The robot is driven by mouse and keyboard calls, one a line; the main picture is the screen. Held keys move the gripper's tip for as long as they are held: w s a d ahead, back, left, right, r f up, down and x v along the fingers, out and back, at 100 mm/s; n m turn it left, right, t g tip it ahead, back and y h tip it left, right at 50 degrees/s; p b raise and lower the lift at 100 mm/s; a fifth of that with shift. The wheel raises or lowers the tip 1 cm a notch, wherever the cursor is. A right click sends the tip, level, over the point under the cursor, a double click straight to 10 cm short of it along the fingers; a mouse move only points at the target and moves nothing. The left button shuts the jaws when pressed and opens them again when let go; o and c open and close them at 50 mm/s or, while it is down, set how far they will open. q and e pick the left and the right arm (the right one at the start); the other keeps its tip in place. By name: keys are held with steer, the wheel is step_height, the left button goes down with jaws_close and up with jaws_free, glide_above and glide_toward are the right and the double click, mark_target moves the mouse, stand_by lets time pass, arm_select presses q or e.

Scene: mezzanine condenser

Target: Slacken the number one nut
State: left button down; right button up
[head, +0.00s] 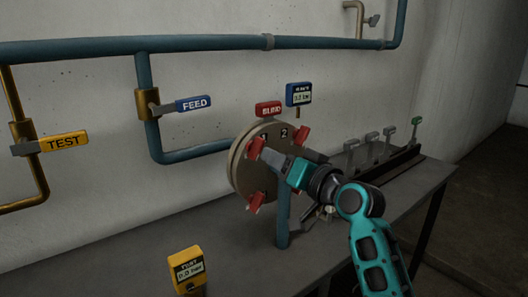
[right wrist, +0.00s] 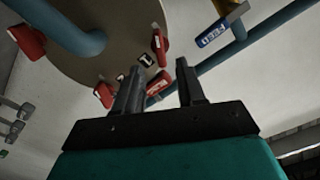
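The number one nut (head: 255,148) is a red wing nut at the upper left of the round flange, beside the "1" mark; it also shows in the right wrist view (right wrist: 160,45). My right gripper (head: 268,157) points at the flange just right of and below this nut. In the right wrist view its fingers (right wrist: 158,80) stand apart with nothing held; the nut lies beyond the fingertips. The "2" nut (head: 302,135) is on the upper right. Another red nut (head: 256,202) is lower left. My left gripper is not in view.
A FEED valve handle (head: 192,103) and TEST handle (head: 63,141) are left. A yellow meter (head: 188,270) stands in front. Levers (head: 372,145) line the bench at right.

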mark_target(260, 150)
steer(key=shift+x, duration=2.85)
steer(key=shift+c, duration=0.2)
jaws_close()
